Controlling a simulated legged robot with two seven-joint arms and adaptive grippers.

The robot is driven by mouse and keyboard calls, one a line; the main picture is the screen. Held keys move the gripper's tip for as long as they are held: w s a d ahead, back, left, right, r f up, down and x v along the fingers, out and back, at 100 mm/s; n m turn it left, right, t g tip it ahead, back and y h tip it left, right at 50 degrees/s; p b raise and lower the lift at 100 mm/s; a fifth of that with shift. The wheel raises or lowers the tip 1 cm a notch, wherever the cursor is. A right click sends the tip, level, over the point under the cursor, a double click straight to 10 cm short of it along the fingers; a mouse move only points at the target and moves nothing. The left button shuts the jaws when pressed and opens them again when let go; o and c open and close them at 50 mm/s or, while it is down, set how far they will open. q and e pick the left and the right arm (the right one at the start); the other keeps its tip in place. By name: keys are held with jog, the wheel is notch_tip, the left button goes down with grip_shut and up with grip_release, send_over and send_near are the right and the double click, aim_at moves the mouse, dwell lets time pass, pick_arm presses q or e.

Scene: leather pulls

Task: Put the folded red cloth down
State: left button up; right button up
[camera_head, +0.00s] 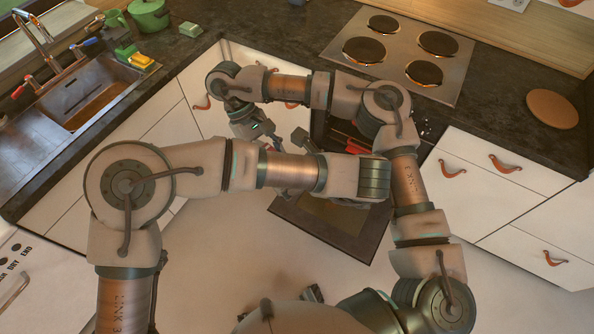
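A small patch of red (356,149), possibly the folded red cloth, shows in the dark oven opening between my arms. Most of it is hidden, so its folds and support cannot be told. My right arm reaches up and bends across to the left; its gripper (266,132) hangs in front of the white cabinet, left of the red patch. I cannot tell whether its fingers are open or shut. My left arm crosses the middle from the left, and its dark wrist end lies just below the red patch. The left gripper cannot be made out clearly behind the arm links.
The dark oven door (335,228) hangs open below the arms. A four-plate cooktop (398,52) sits above it on the dark counter. White drawers (497,180) with leather pulls stand right. A sink (80,98) and a green pot (149,14) are left. The pale floor is mostly clear.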

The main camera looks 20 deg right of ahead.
pick_arm(q)
jog(key=x, duration=0.6)
jog(key=shift+w+a, duration=0.15)
pick_arm(e)
jog(key=shift+w, duration=0.1)
pick_arm(q)
jog(key=shift+w+a+f, duration=0.25)
jog(key=shift+f, duration=0.1)
pick_arm(e)
jog(key=shift+a, duration=0.15)
pick_arm(q)
jog(key=shift+d, duration=0.1)
jog(key=shift+c, duration=0.3)
jog(key=shift+d, duration=0.1)
jog(key=c, duration=1.1)
pick_arm(e)
jog(key=shift+d, duration=0.25)
jog(key=o, duration=1)
jog(key=shift+o, duration=0.9)
jog(key=shift+a, duration=0.15)
